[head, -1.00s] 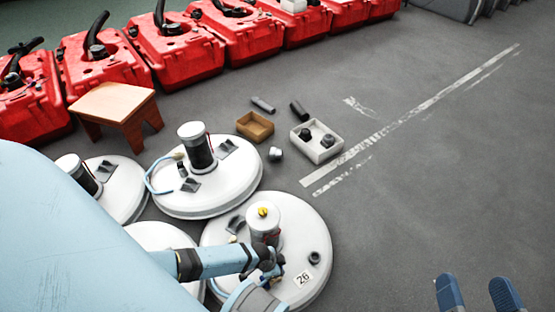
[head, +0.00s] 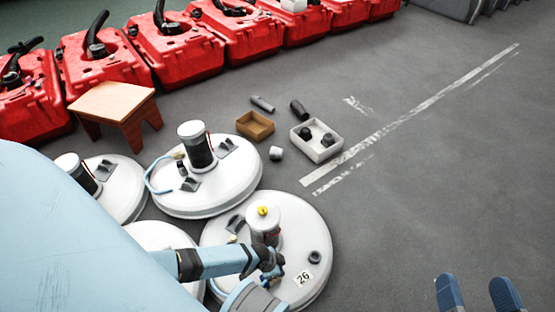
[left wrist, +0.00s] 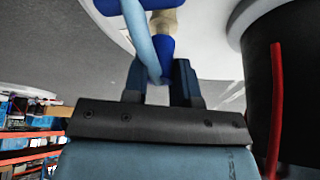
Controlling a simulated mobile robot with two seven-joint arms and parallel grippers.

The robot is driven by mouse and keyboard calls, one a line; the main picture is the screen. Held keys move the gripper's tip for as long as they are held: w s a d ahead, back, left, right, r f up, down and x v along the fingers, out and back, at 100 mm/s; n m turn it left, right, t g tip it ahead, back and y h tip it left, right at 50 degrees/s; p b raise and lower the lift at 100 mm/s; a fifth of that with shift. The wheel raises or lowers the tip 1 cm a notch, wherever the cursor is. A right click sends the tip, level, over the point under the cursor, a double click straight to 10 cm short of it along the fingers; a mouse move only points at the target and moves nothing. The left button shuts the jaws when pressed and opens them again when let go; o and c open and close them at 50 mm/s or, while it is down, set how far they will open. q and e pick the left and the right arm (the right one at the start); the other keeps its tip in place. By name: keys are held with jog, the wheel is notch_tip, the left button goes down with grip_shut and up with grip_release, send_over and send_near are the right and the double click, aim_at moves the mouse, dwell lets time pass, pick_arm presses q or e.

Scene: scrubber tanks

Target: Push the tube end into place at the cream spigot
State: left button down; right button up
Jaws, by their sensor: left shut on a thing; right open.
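My left gripper (head: 272,268) is over the front white tank lid, beside its canister. In the left wrist view its dark blue fingers (left wrist: 160,88) are shut on the light blue tube (left wrist: 139,30), which comes down from the top edge. A cream spigot (left wrist: 164,22) shows just beyond the fingertips. A dark blue piece (left wrist: 167,46) lies against its near side; I cannot tell whether this is the tube end or how far it is on. In the head view my arm and gripper hide the spigot. My right gripper (head: 478,294) is open and empty over bare floor.
The front tank lid (head: 310,225) carries a canister with a yellow cap (head: 262,211) and a "26" label (head: 303,278). In the wrist view a black cylinder with a red strip (left wrist: 277,90) stands close right. A grey-white tray (head: 333,154) and a stool (head: 113,102) stand behind. Floor at right is clear.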

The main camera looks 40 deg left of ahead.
pick_arm(q)
jog(key=shift+f+b, duration=0.65)
jog(key=shift+f, duration=0.25)
jog(key=shift+c, duration=1.8)
grip_release()
jog(key=shift+r, duration=0.1)
pick_arm(e)
jog(key=shift+f, duration=0.7)
pick_arm(q)
jog(key=shift+r+p, duration=0.8)
jog(key=shift+p, duration=0.1)
notch_tip(320, 180, up, 2)
jog(key=shift+p, duration=0.9)
notch_tip(320, 180, up, 4)
jog(key=p, duration=0.4)
jog(key=shift+r+p, duration=0.35)
jog(key=shift+r, duration=0.1)
pick_arm(e)
notch_tip(320, 180, up, 8)
jog(key=s+m+t, duration=0.1)
jog(key=t, duration=0.1)
jog(key=shift+r+m, duration=0.15)
jog(key=shift+m, duration=0.25)
